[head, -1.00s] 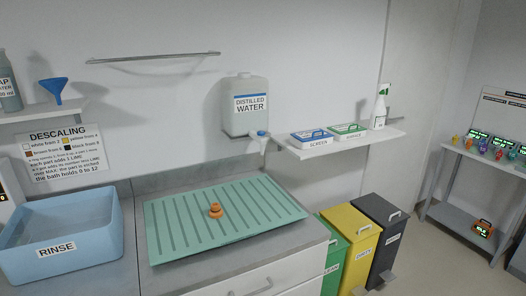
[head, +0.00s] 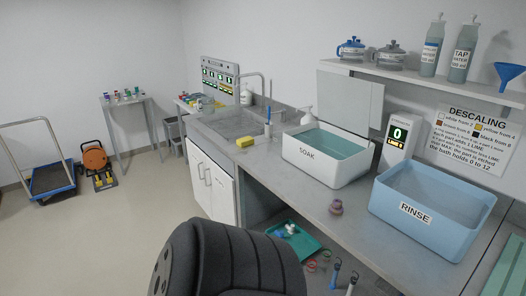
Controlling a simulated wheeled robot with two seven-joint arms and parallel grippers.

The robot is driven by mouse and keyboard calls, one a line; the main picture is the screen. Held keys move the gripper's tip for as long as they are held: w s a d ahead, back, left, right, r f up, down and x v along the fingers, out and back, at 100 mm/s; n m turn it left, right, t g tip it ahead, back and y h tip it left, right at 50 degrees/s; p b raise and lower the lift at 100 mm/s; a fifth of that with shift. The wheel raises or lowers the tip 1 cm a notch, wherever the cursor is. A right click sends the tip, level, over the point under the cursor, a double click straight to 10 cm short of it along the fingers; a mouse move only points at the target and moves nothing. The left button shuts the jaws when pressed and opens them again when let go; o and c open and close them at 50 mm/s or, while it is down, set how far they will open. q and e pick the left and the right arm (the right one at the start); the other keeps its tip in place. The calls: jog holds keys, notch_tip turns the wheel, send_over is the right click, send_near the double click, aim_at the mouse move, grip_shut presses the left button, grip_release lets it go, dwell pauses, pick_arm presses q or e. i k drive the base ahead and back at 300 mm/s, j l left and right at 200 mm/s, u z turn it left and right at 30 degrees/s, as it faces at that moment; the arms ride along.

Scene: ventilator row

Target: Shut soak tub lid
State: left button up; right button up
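The white soak tub (head: 318,171), marked SOAK, stands on the grey counter in the head view, with teal liquid inside. Its lid (head: 350,103) is a pale grey panel standing upright at the tub's back edge, so the tub is open. Neither of my grippers is in view.
The blue RINSE tub (head: 415,212) and a meter (head: 397,137) reading 0 stand right of the soak tub. A small purplish part (head: 336,207) lies in front. A pump bottle (head: 308,116) is behind it, and a yellow sponge (head: 244,142) lies left. A shelf (head: 420,78) overhangs the back right.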

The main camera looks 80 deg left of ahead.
aim_at(355, 105)
jog(key=u, duration=1.9)
jog(key=i, duration=0.3)
jog(key=l+u, duration=0.05)
